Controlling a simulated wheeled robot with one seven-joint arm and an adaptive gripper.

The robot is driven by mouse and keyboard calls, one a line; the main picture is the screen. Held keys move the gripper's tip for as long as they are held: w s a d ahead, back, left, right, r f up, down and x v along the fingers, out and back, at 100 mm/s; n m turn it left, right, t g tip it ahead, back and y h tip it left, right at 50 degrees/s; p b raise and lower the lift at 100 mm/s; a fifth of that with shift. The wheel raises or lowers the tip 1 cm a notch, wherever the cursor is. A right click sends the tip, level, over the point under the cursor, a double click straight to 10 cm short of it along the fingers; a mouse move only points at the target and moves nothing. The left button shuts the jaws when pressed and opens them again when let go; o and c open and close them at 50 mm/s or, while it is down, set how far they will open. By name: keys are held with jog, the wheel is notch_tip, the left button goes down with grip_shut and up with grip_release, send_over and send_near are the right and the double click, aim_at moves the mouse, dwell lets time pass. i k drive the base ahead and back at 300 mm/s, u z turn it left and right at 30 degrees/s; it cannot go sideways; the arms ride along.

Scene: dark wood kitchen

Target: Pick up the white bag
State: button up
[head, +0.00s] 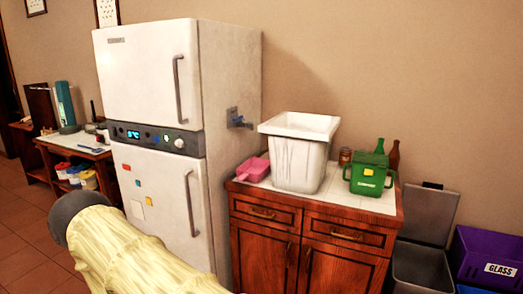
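A white bag-like thing (299,160) stands upright on the wooden cabinet right of the fridge. It has a wide, flat, squarish rim and tapers downward. Its front has vertical creases; I cannot tell whether it is a bag or a bin with a liner. Nothing is seen holding it. My gripper is not in view. The inside bottom of the white thing is hidden.
A pink scoop (253,169) lies left of it; a green container (369,175) and bottles (393,155) stand right on the cabinet (310,235). The fridge (160,130) rises at left. Grey (421,268) and purple (490,258) bins stand at right.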

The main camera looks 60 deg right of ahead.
aim_at(300, 144)
jog(key=z, duration=0.35)
jog(key=i, duration=0.95)
jog(key=z, duration=1.4)
jog(key=i, duration=0.55)
jog(key=z, duration=0.5)
